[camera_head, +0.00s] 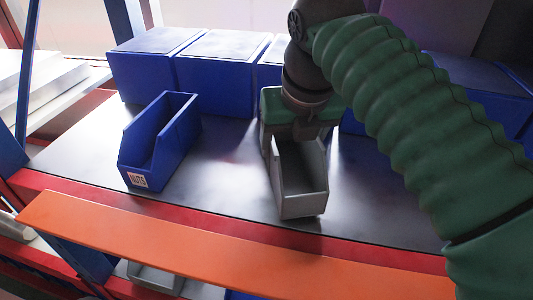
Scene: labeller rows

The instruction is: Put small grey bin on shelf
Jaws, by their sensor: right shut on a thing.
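The small grey bin (302,203) is at the middle of the dark shelf (225,184), with its open front facing me. My right gripper (297,138) comes down from above on the green-sleeved arm and is shut on the back part of the bin. The gripper and arm hide the bin's rear end. The bin's lower front edge is at or just above the shelf surface; I cannot tell if it rests there. My left gripper is not in view.
An open blue bin with a label (153,150) stands on the shelf to the left. Several closed blue boxes (213,78) line the back. An orange rail (190,250) runs along the front. Shelf surface is free between the two bins.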

